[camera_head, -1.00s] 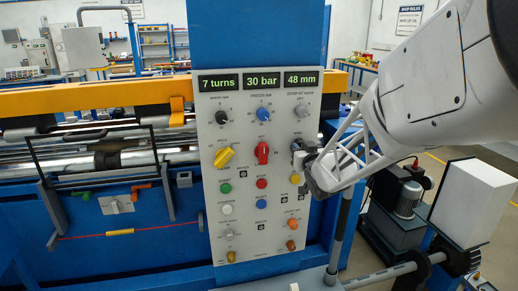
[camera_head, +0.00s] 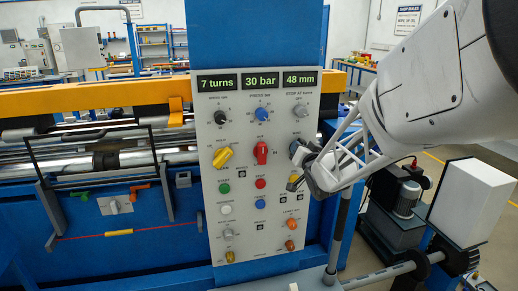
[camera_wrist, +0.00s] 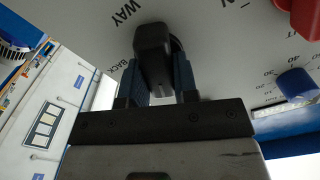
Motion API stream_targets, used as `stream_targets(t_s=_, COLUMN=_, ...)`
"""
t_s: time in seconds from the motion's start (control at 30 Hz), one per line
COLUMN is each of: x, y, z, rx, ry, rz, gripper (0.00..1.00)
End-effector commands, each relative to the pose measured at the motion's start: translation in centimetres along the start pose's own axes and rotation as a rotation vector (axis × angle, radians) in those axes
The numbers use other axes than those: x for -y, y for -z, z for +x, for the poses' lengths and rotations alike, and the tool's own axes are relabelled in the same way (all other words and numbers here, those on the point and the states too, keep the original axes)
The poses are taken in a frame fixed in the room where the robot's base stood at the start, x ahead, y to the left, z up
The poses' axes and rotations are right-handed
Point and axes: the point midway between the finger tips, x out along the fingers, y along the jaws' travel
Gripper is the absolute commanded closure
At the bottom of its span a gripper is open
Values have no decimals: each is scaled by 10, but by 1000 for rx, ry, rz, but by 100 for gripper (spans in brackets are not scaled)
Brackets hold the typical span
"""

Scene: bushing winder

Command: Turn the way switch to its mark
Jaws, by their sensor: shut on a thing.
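The way switch is a black bar-shaped knob (camera_wrist: 153,50) on the grey panel (camera_wrist: 215,50), beside printed lettering reading WAY and BACK in the wrist view. My gripper (camera_wrist: 160,80) is shut on this knob, with one blue-grey finger on each side of it. The fingers and knob hide much of the switch's base and any mark right beside it. In the head view my gripper (camera_head: 304,157) is at the panel's right edge and largely hides the switch. It is tilted there.
A red knob (camera_head: 261,153) and a yellow knob (camera_head: 223,157) stand left of my gripper on the panel. Several push buttons, such as the red one (camera_head: 260,184), lie below. Three displays (camera_head: 258,80) run along the top.

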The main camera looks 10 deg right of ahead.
Motion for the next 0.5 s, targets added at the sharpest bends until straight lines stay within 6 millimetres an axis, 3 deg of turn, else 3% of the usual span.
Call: stream_targets(t_s=0.5, x=-4, y=-1, z=0, rx=0, ry=0, rz=489, gripper=96)
